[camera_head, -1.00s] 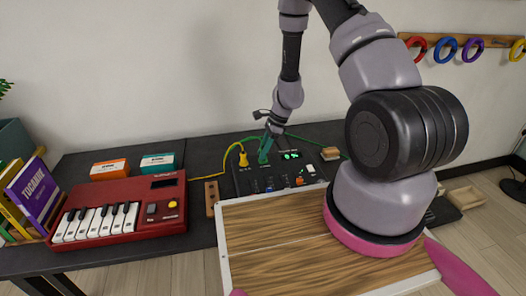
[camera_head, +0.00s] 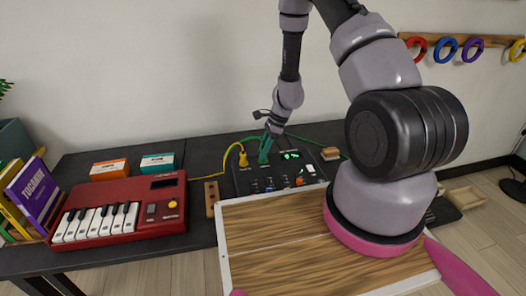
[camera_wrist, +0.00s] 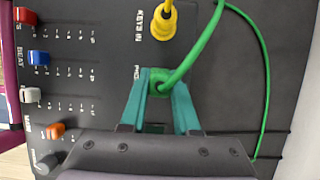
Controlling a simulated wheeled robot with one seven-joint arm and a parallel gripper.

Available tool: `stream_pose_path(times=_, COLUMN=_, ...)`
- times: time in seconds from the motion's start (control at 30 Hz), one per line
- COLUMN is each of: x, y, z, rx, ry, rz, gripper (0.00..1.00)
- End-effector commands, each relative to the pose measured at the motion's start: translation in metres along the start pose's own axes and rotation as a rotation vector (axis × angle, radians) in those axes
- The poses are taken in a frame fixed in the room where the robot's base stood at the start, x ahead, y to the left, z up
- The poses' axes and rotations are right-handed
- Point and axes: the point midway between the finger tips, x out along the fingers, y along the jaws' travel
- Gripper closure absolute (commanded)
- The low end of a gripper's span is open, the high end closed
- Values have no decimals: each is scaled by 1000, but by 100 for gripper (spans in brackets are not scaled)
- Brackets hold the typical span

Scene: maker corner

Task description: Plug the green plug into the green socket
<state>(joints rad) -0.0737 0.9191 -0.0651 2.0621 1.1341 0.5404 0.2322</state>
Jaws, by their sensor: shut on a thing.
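My gripper (camera_head: 266,147) is over the back of the black control box (camera_head: 246,183), reaching down from above. In the wrist view its two teal fingers (camera_wrist: 160,88) are closed around the green plug (camera_wrist: 158,79). A green cable (camera_wrist: 202,42) curves away from the plug to the top and right. The plug is at the box's face beside a partly covered white label. The green socket is not visible; the plug and fingers cover that spot, so I cannot tell how deep the plug sits.
A yellow plug (camera_wrist: 164,22) stands in the box close beside the green one, with its yellow cable (camera_head: 226,160) running left. Coloured sliders (camera_wrist: 39,58) line the box. A red keyboard (camera_head: 120,212) is to the left, and a wooden board (camera_head: 290,245) lies in front.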

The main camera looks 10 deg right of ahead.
Motion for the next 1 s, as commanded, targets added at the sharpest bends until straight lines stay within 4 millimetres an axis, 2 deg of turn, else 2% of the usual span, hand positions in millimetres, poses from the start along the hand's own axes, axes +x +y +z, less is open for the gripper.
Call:
stream_pose_path(times=0.67, x=11, y=0, z=-5, rx=0, ry=0, rz=0, gripper=100)
stream_pose_path(times=0.7, x=11, y=0, z=-5, rx=0, ry=0, rz=0, gripper=63)
stream_pose_path(times=0.77, x=11, y=0, z=-5, rx=0, ry=0, rz=0, gripper=40)
stream_pose_path(times=0.8, x=11, y=0, z=-5, rx=0, ry=0, rz=0, gripper=35)
stream_pose_path(times=1.0, x=11, y=0, z=-5, rx=0, ry=0, rz=0, gripper=35)
